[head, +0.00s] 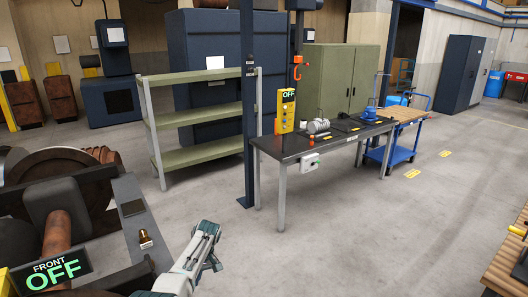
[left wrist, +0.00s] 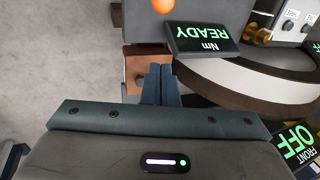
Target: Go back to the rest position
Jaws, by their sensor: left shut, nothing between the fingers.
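My left gripper (left wrist: 158,72) shows in the left wrist view with its two dark blue fingers together and nothing between them. Its wide dark palm fills the lower part of that view. Just beyond the fingertips and to their right is a box-like device with a green READY display (left wrist: 205,38). My right gripper is not seen.
A railcar wheel and frame assembly (head: 130,205) with a FRONT OFF sign (head: 54,275) fills the lower left. A dark workbench (head: 268,147) stands at centre, beside a blue post (head: 248,100) and green shelf (head: 200,158). A blue cart (head: 385,157) is farther right. Concrete floor in front is open.

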